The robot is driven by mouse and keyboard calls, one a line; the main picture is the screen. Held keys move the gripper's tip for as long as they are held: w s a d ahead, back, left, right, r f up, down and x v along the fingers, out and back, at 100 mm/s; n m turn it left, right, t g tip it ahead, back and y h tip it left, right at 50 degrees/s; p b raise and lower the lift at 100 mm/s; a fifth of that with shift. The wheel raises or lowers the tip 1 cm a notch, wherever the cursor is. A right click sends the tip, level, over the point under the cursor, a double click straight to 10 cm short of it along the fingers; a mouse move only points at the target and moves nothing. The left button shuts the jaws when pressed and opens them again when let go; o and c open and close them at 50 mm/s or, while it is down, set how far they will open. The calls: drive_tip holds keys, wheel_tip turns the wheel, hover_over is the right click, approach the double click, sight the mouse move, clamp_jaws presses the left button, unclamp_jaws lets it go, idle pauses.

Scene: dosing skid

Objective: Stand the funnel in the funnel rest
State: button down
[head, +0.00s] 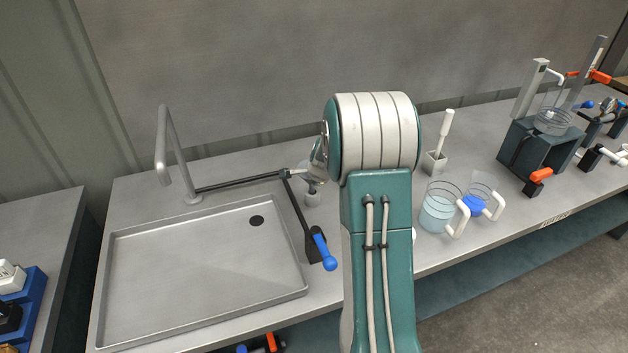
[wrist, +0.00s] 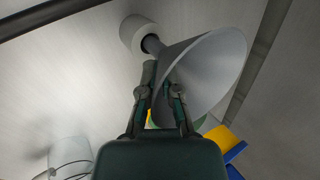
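The grey funnel (wrist: 212,68) fills the upper right of the wrist view, with its wide mouth to the right. Its dark narrow stem points at the pale round funnel rest (wrist: 137,34), and the stem's end is at or inside the rest's top; I cannot tell how deep. My gripper (wrist: 158,76) has its two fingers closed in on the funnel's cone wall near the neck. In the head view, the funnel rest (head: 312,197) stands on the bench right of the sink, and my arm hides the gripper and most of the funnel.
A sink tray (head: 200,290) with a tap (head: 165,150) lies left. A blue-handled lever (head: 325,252) stands close to the rest's front. Right of my arm are two jugs (head: 438,210) and a brush holder (head: 435,163). A dark stand (head: 540,150) is farther right.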

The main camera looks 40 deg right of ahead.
drive_tip(key=shift+f, duration=1.85)
drive_tip(key=c, duration=0.7)
unclamp_jaws()
drive_tip(key=v, duration=1.1)
drive_tip(key=shift+s+r, duration=0.2)
drive_tip(key=shift+r, duration=0.15)
